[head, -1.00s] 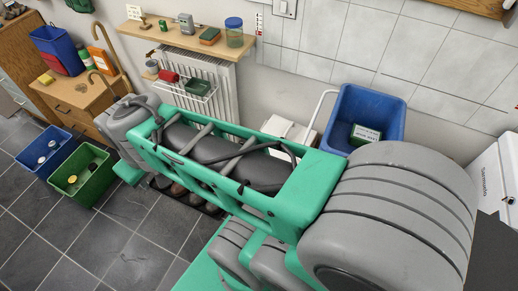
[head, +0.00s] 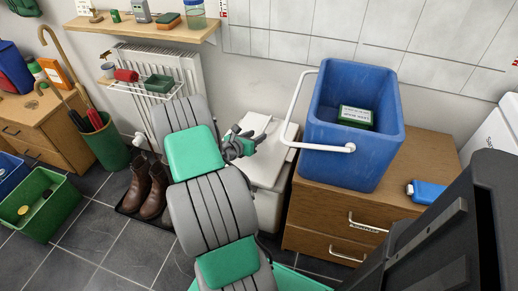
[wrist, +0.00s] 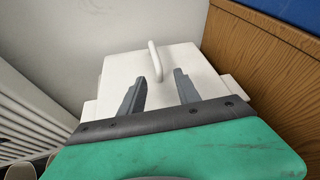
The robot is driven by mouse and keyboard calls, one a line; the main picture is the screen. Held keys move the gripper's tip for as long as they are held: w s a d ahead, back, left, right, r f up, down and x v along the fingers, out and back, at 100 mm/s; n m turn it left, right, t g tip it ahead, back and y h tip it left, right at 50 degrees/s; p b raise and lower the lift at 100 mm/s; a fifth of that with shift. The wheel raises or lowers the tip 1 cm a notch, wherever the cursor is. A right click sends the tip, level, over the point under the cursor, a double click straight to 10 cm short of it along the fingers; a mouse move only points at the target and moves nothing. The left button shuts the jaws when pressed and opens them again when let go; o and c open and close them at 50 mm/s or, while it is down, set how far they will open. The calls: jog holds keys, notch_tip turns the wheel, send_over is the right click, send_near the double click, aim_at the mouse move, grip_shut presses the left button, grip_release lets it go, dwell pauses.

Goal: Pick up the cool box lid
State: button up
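A white slab with a raised loop handle, which looks like the cool box lid (wrist: 180,70), is ahead of my gripper in the wrist view. In the head view the lid (head: 262,133) is partly hidden behind my gripper and lies on or against a white box-like body. My gripper (wrist: 160,92) is open and empty, its two fingers apart on either side of the handle in the picture. The gripper (head: 246,144) also shows in the head view, at the lid's left edge. I cannot tell the gap to the handle. The open blue cool box (head: 350,150) stands to the right.
The cool box stands on a wooden cabinet (head: 330,215), holding a green-and-white pack (head: 356,116). A blue item (head: 425,191) lies beside it. A white radiator (head: 150,60) and rack are behind. Brown boots (head: 142,190) and a green bin (head: 104,145) stand to the left.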

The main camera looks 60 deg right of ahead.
aim_at(260, 132)
jog(key=x, duration=0.4)
jog(key=shift+w+d+r+b, duration=0.1)
jog(key=shift+r+b, duration=0.05)
jog(key=shift+b, duration=0.25)
jog(key=shift+c, duration=0.5)
grip_shut()
dwell(0.4)
